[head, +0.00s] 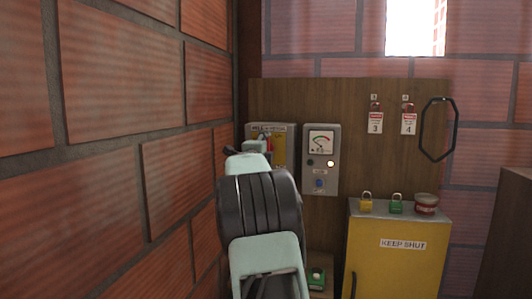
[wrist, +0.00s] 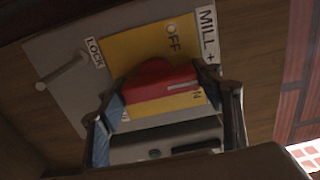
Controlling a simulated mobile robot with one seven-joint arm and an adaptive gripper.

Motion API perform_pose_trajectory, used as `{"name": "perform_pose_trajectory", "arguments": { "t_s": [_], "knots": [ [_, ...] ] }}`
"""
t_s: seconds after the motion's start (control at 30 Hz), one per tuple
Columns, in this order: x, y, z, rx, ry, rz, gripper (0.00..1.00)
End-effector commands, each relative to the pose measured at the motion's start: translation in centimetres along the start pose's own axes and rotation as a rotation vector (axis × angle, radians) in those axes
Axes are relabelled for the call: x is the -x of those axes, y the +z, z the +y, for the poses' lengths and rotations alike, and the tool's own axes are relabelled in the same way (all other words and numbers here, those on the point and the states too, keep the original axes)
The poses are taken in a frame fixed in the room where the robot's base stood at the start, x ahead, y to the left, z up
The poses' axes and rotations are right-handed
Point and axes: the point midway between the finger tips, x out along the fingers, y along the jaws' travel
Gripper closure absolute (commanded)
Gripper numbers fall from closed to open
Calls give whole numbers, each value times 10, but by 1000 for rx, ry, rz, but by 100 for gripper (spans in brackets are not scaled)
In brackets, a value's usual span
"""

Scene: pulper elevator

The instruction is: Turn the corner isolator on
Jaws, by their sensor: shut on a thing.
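The corner isolator (head: 283,134) is a grey box with a yellow plate, on the wooden board close to the brick corner in the head view. In the wrist view its red handle (wrist: 158,74) sits on the yellow plate (wrist: 128,50). OFF is printed above the handle; a letter N shows at its lower right. A white mark on the handle lies near that N. My gripper (wrist: 165,108) has a finger on each side of the handle and is shut on it.
A brick wall (head: 120,150) runs close along the left. A gauge box (head: 320,178) with a lit lamp is just right of the isolator. Tags 3 (head: 375,124) and 4 (head: 409,124) hang farther right. A yellow cabinet (head: 395,270) carries padlocks and a tin.

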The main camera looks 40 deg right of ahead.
Motion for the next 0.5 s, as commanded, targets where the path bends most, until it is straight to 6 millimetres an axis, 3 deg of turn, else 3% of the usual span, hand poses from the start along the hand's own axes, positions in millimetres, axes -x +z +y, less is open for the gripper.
{"name": "perform_pose_trajectory", "arguments": {
  "t_s": [0.5],
  "knots": [
    [0, 0, 0, -30, 1, 0, 64]
  ]
}}
